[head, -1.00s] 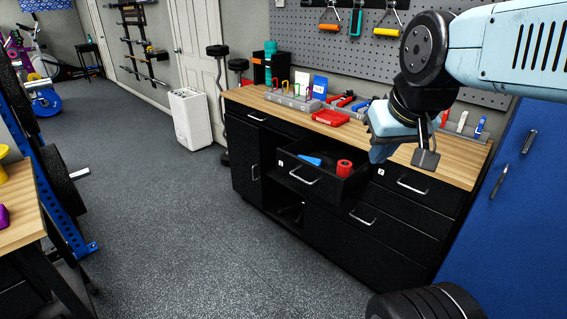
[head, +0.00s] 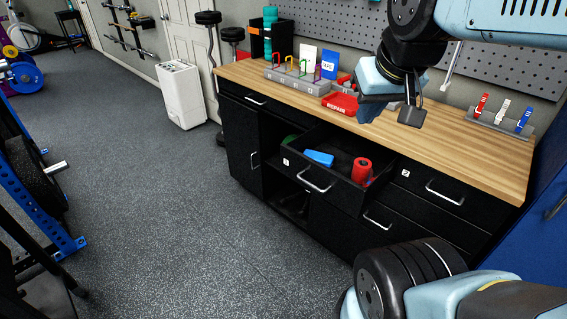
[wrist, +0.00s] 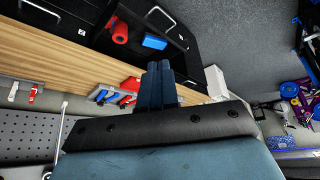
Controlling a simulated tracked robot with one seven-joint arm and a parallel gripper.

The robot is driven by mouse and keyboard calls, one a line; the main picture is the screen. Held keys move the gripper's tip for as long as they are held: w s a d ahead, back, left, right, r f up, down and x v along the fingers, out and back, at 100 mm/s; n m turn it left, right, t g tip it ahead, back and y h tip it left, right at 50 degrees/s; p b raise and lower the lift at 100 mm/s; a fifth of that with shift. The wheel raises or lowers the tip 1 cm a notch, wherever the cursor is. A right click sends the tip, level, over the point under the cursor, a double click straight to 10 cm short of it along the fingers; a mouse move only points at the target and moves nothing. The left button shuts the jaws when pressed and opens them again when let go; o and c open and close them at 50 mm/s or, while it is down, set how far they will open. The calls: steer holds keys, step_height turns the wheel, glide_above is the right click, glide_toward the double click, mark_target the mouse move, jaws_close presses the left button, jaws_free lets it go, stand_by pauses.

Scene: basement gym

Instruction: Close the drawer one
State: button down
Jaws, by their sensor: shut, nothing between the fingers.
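The black drawer one (head: 318,185) is pulled out of the workbench cabinet, its small white label at the front's left end and a metal bar handle (head: 314,181) on its face. It holds a blue block (head: 319,158), a red cylinder (head: 361,170) and a green item (head: 291,141). My gripper (head: 370,112) is shut and empty, above the worktop, behind and above the open drawer, not touching it. The wrist view shows the shut fingers (wrist: 160,82) pointing past the worktop edge, with the open drawer (wrist: 178,28) beyond, upside down.
The wooden worktop (head: 440,140) carries a red bin (head: 340,103), a grey rack (head: 297,78) and a clip holder (head: 500,125). A closed drawer (head: 440,190) is right of the open one. The floor (head: 190,220) at left is clear.

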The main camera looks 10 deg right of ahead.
steer(key=shift+w, duration=0.15)
steer(key=n+t+h, duration=0.5)
steer(key=n+h, duration=1)
steer(key=n, duration=1)
glide_toward(294, 168)
steer(key=x, duration=0.7)
